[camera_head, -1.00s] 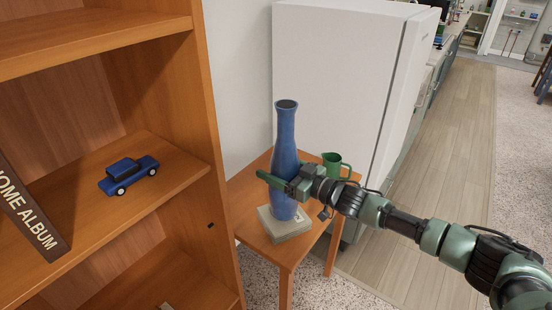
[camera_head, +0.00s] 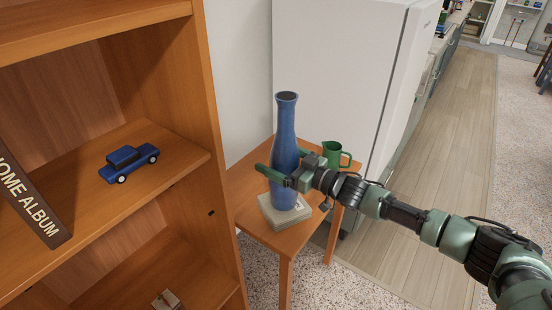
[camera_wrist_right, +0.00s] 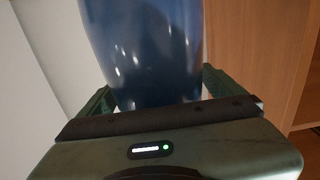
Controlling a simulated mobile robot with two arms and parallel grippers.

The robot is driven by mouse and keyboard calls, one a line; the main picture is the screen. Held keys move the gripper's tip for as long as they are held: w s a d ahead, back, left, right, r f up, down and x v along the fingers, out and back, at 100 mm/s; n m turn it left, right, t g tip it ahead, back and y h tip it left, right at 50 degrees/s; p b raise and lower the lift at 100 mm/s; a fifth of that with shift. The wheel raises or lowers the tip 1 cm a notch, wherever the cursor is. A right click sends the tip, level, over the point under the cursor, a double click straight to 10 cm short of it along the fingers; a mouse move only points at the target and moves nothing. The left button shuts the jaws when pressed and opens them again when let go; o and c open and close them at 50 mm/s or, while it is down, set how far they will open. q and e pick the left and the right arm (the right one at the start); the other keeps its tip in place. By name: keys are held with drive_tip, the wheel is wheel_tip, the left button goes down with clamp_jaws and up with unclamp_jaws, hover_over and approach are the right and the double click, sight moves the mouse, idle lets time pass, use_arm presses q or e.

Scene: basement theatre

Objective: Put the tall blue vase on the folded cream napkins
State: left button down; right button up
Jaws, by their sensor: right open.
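The tall blue vase (camera_head: 286,130) stands upright on the folded cream napkins (camera_head: 272,215), which lie on a small wooden table. The vase base rests within the top of the napkin stack. My right gripper (camera_head: 282,165) is open, with its fingers on either side of the vase's lower body. In the right wrist view the blue vase (camera_wrist_right: 145,50) fills the space between the two fingers, and a small gap shows beside it. Whether a finger touches the vase is hard to tell. My left gripper is not in view.
A green pitcher (camera_head: 333,155) stands behind my right gripper on the wooden table (camera_head: 245,185). A wooden bookshelf (camera_head: 215,150) with a blue toy car (camera_head: 129,163) is close on the left. A white fridge (camera_head: 340,70) stands behind. Open floor lies to the right.

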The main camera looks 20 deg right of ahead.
drive_tip(key=b+v, duration=0.1)
drive_tip(key=v, duration=1)
drive_tip(key=shift+s+d, duration=0.2)
